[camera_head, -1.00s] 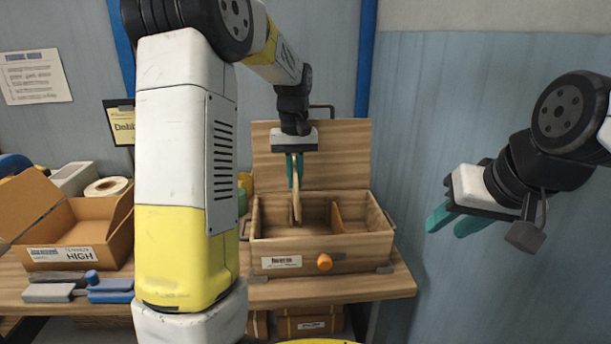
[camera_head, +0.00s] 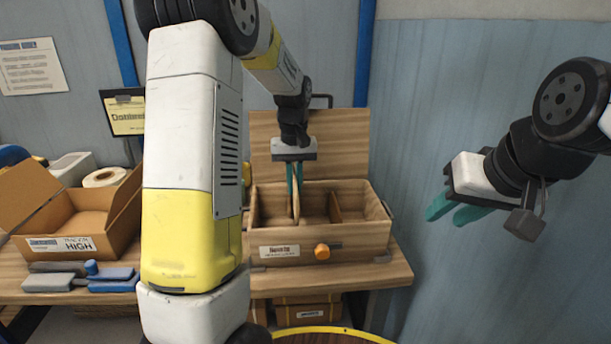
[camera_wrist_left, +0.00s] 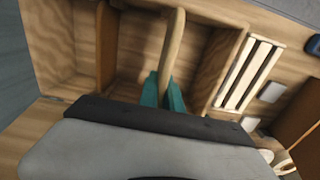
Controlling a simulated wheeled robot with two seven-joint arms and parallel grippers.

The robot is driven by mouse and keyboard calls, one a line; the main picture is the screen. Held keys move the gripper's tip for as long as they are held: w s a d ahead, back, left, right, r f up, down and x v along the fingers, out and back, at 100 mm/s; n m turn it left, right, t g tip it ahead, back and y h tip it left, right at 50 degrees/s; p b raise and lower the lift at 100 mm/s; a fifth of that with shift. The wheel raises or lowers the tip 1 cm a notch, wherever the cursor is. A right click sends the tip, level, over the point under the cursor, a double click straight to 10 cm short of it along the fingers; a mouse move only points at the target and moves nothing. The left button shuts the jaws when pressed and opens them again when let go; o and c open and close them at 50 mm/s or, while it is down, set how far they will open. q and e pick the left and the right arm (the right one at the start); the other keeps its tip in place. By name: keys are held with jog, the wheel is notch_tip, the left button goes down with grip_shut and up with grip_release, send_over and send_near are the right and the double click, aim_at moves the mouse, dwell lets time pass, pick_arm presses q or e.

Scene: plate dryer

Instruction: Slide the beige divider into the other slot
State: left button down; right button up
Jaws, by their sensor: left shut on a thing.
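The beige divider (camera_head: 295,202) stands on edge inside the left part of the open wooden box (camera_head: 362,240). My left gripper (camera_head: 294,184) is above the box, shut on the divider, with its teal fingers on either side of it. In the left wrist view the beige divider (camera_wrist_left: 173,40) rises between the teal fingers (camera_wrist_left: 163,92). The slots and the divider's lower edge are hidden, so I cannot tell if it is seated. My right gripper (camera_head: 455,211) is open and empty, well right of the box.
A fixed-looking brown partition (camera_head: 335,207) stands right of the divider; it also shows in the left wrist view (camera_wrist_left: 106,45). The raised lid (camera_head: 342,145) is behind. An orange knob (camera_head: 322,252) juts from the front. A cardboard box (camera_head: 75,215) is at left.

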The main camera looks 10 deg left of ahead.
pick_arm(q)
jog(key=shift+f, duration=4.55)
jog(key=c, duration=1.5)
grip_release()
jog(key=shift+o, duration=0.2)
jog(key=shift+r, duration=3.85)
